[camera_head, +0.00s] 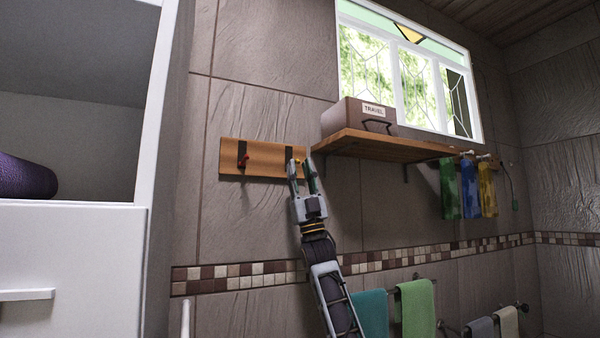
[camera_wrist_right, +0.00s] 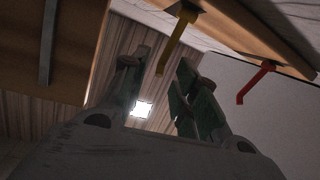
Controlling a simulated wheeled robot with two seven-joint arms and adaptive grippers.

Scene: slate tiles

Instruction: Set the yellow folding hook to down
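The yellow folding hook (camera_head: 297,160) is at the right part of a wooden board (camera_head: 265,159) on the tiled wall, mostly hidden by my gripper in the head view. In the right wrist view the yellow hook (camera_wrist_right: 174,43) sticks out from a dark mount, its bent tip showing between my fingers. My right gripper (camera_head: 301,164) reaches up from below; in the wrist view its fingers (camera_wrist_right: 158,68) are apart with nothing gripped. I cannot tell whether either finger touches the hook. My left gripper is not in view.
A red hook (camera_head: 244,160) is on the board's left part; it also shows in the wrist view (camera_wrist_right: 255,81). A wooden shelf (camera_head: 385,147) with a box labelled TRAVEL (camera_head: 358,117) stands close right of my gripper. A white cabinet (camera_head: 75,265) is at the left. Towels (camera_head: 416,308) hang below.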

